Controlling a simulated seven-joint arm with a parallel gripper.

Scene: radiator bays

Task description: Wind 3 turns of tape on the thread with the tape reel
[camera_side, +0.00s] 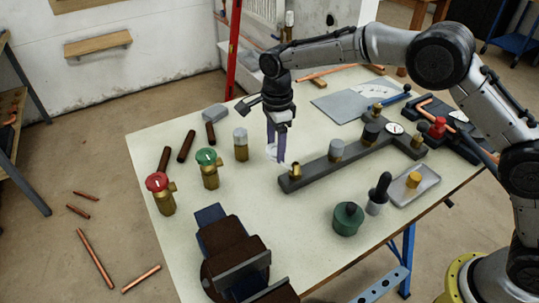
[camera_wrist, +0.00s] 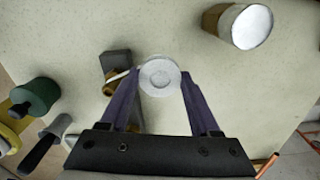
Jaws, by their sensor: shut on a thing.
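My gripper (camera_side: 276,155) points down over the table and is shut on a white tape reel (camera_side: 271,151). In the wrist view the round reel (camera_wrist: 160,76) sits between the two purple fingertips (camera_wrist: 158,85). The brass thread (camera_side: 295,171) is at the near left end of a dark grey manifold (camera_side: 320,167). In the wrist view the brass thread (camera_wrist: 110,84) is just left of the reel, partly behind a finger. A thin pale strip lies across it there; I cannot tell whether it is tape or whether the reel touches the thread.
A brass fitting with a pale top (camera_side: 241,145) stands left of my gripper, with green-capped (camera_side: 208,168) and red-capped (camera_side: 160,193) valves farther left. A vise (camera_side: 235,262) is at the front. A green pot (camera_side: 347,219) and a tray (camera_side: 415,186) are at the right.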

